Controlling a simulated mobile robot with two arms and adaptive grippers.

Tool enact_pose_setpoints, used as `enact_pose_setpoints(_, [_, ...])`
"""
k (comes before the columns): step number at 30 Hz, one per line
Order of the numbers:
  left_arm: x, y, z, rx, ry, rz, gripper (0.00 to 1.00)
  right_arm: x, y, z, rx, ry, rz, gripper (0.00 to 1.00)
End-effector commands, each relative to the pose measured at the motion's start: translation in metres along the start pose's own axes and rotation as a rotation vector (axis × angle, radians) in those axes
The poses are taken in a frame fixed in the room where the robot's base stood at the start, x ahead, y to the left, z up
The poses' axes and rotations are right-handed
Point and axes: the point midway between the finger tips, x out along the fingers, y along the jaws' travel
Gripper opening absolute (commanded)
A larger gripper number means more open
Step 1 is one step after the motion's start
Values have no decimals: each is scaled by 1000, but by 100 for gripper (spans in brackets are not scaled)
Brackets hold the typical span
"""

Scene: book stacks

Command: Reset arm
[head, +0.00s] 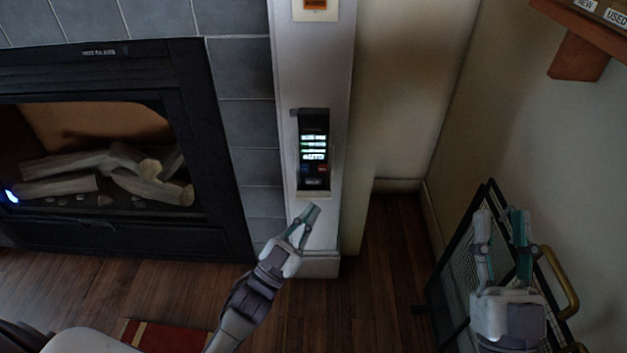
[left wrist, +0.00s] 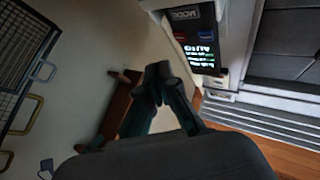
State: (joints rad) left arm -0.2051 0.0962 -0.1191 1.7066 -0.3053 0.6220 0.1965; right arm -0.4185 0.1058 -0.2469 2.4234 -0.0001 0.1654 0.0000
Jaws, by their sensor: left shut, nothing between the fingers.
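My left gripper (head: 304,222) is shut and empty, just below a black wall panel (head: 314,148) with a lit display, mounted on a white pillar. A small gap seems to lie between the fingertips and the panel. In the left wrist view, the shut fingers (left wrist: 158,76) point up beside the panel (left wrist: 196,40), whose buttons and screen show. My right gripper (head: 499,222) is at the lower right, its two fingers apart with nothing between them, in front of a black mesh fire screen.
A fireplace (head: 106,232) with logs is at the left. The mesh screen (head: 442,287) with brass handles leans at the right. A wooden shelf (head: 578,58) juts from the right wall. A red rug (head: 165,336) lies on the wood floor. Open floor lies between my arms.

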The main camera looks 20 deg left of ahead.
Motion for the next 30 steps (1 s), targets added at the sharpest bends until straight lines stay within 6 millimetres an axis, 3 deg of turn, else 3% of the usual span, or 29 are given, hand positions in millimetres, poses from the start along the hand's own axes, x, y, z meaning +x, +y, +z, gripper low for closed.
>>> enact_pose_setpoints(22, [1, 0, -4, -1, 4, -3, 0, 0, 0, -1, 0, 3, 0, 40])
enact_pose_setpoints(26, [7, 0, -33, -16, 21, -28, 0, 0, 0, -1, 0, 3, 0, 40])
enact_pose_setpoints(30, [14, 0, -83, -50, 44, -64, 0, 0, 0, 0, 0, 3, 0, 40])
